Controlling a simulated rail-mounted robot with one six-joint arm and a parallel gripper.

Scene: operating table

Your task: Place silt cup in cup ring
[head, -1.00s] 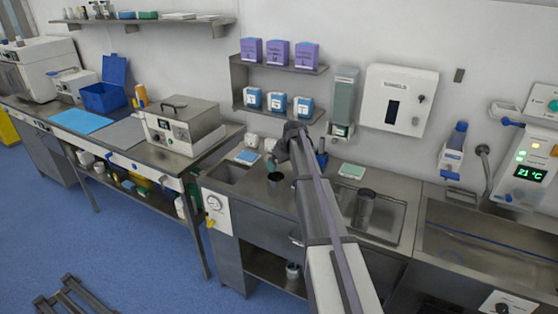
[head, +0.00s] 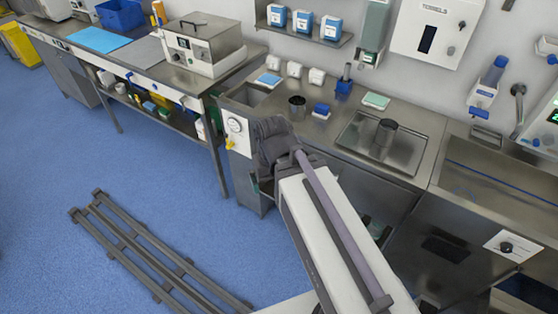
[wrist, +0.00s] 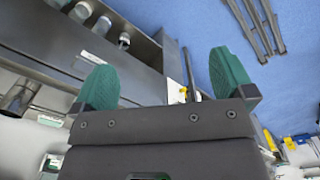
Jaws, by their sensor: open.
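A dark metal cup (head: 297,107) stands on the steel counter, and a second metal cup (head: 385,138) stands in the shallow steel tray. Several pale or metal cup-like things (wrist: 103,25) show on the open lower shelf in the wrist view. I cannot tell which is the silt cup, and I cannot make out a cup ring. My gripper (wrist: 165,78) is open, with two green finger pads apart and nothing between them. In the head view my dark wrist is in front of the cabinet, below the counter edge, and my fingertips are hidden.
The steel tray (head: 352,153) sits on the counter beside the sink (head: 470,170). A gauge panel (head: 237,134) is on the cabinet's left end. A bath-like box (head: 203,45) stands on the left bench. Dark rails (head: 150,250) lie on the blue floor, otherwise largely clear.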

